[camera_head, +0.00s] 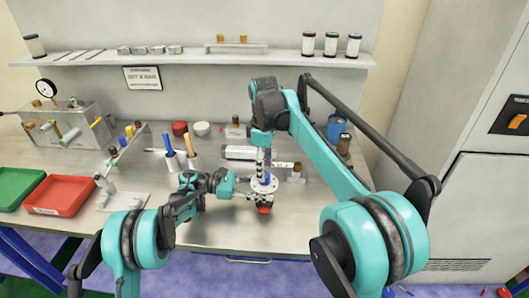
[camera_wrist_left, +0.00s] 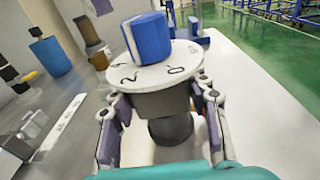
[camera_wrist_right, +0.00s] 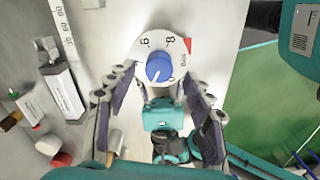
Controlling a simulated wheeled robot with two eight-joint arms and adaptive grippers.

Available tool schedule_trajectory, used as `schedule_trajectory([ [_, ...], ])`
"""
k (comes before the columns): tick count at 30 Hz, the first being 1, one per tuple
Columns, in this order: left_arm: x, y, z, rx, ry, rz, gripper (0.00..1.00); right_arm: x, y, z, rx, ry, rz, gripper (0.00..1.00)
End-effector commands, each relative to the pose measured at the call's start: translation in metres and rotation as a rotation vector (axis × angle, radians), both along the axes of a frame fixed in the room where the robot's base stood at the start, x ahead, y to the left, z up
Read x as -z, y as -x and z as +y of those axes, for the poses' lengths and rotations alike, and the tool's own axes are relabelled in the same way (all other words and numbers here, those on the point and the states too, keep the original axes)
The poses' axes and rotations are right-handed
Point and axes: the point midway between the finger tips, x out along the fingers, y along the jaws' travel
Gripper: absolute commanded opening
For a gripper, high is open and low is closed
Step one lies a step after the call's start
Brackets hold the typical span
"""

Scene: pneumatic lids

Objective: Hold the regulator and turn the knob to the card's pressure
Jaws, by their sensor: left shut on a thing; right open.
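The regulator has a blue knob (camera_wrist_right: 158,68) on a white dial (camera_wrist_left: 168,72) above a dark body (camera_wrist_left: 160,104). It stands near the table's front edge, below the right gripper in the head view. My left gripper (camera_wrist_left: 160,112) is shut on the body, one finger on each side. My right gripper (camera_wrist_right: 154,88) is open above the dial, its fingers either side of the knob and apart from it. A pale line on the knob points to the lower part of the dial in the right wrist view; its exact reading is unclear. The card (camera_head: 142,78) hangs below the shelf, its print too small to read surely.
A shelf (camera_head: 190,56) with jars runs along the back wall. A red tray (camera_head: 37,209) and a green tray (camera_head: 5,203) lie at the left. A grey manifold box (camera_head: 75,128) stands behind them.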

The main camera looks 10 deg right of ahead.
Motion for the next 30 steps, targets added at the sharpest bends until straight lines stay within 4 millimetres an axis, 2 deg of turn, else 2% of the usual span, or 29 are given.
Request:
schedule_trajectory([
  [1,0.002,0.001,0.0,0.002,-0.004,-0.001,0.16,-0.012,0.0,0.0,0.0,0.0,0.0,0.52],
  [6,0.002,0.001,0.0,0.003,-0.004,0.0,0.16,-0.049,0.0,0.0,0.0,0.0,0.0,0.52],
  [12,0.002,0.001,0.0,0.003,-0.004,0.0,0.16,-0.077,0.0,0.0,0.0,0.0,0.001,0.52],
  [17,0.002,0.001,0.0,0.003,-0.004,0.0,0.16,-0.083,0.0,0.0,0.0,0.0,0.001,0.52],
  [26,0.002,0.001,0.0,0.004,-0.004,0.0,0.16,-0.083,0.0,0.0,0.0,0.0,0.001,0.52],
  [27,0.002,0.001,0.0,0.004,-0.004,0.0,0.51,-0.083,0.0,0.0,0.0,0.0,0.001,0.52],
  [29,0.002,0.001,0.0,0.004,-0.003,0.001,0.67,-0.083,0.0,0.0,0.0,0.001,0.0,0.52],
  [30,0.002,0.001,0.0,0.003,-0.003,0.001,0.7,-0.083,0.0,0.0,0.0,0.001,0.0,0.52],
])
